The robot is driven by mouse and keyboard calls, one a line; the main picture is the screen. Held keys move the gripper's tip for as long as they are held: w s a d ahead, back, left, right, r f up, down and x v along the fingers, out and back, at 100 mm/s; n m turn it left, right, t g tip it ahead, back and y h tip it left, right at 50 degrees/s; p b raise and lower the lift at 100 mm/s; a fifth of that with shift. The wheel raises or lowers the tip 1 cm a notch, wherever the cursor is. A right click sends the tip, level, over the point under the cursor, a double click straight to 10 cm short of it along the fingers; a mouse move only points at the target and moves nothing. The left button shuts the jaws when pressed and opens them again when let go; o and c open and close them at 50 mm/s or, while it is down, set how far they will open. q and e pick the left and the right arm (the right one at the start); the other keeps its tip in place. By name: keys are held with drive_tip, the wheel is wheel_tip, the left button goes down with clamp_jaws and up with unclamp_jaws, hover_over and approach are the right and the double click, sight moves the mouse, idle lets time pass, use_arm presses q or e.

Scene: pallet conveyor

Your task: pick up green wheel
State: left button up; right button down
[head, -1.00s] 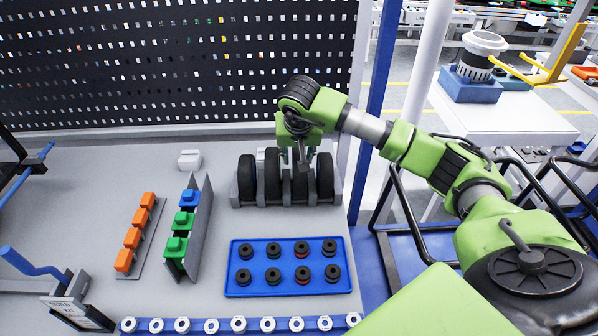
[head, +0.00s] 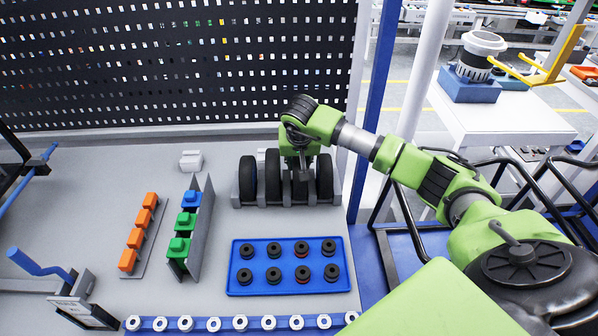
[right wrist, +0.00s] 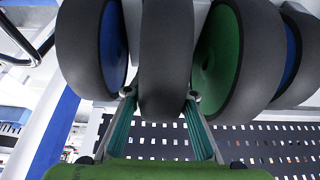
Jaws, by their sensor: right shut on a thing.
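Several dark wheels stand upright side by side in a grey rack (head: 232,197) at the back of the table in the head view. My right gripper (head: 300,168) reaches down onto the third from the left. In the right wrist view its fingers (right wrist: 160,97) close on both sides of a dark wheel (right wrist: 166,50) seen edge-on; that wheel's hub colour is hidden. A wheel with a green hub face (right wrist: 217,62) is just right of it. Blue-hubbed wheels show at the far left (right wrist: 112,45) and far right (right wrist: 292,50). My left gripper is not in view.
A blue tray (head: 240,289) with several black round parts lies in front of the rack. Left of it stand a grey holder with green and blue blocks (head: 180,245) and a row of orange blocks (head: 134,237). A black perforated panel (head: 180,65) rises behind.

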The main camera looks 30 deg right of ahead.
sight(295, 163)
drive_tip(key=shift+w+r, duration=0.1)
drive_tip(key=shift+r, duration=0.05)
drive_tip(key=shift+d+r+b, duration=0.1)
drive_tip(key=shift+r+b, duration=0.3)
drive_tip(key=shift+r, duration=0.05)
wheel_tip(295, 163, up, 2)
drive_tip(key=shift+r+b, duration=0.1)
drive_tip(key=shift+b, duration=0.45)
drive_tip(key=s+a+r, duration=0.1)
drive_tip(key=r, duration=0.1)
drive_tip(key=s+a+r+b, duration=0.1)
drive_tip(key=r, duration=0.1)
drive_tip(key=s+a+r, duration=0.1)
drive_tip(key=r, duration=0.1)
drive_tip(key=shift+s+a, duration=0.35)
drive_tip(key=s+a+r+b, duration=0.2)
drive_tip(key=s+a+r, duration=0.1)
drive_tip(key=s+a, duration=0.3)
drive_tip(key=shift+s+r, duration=0.25)
drive_tip(key=shift+r, duration=0.1)
drive_tip(key=shift+s+a+f, duration=0.1)
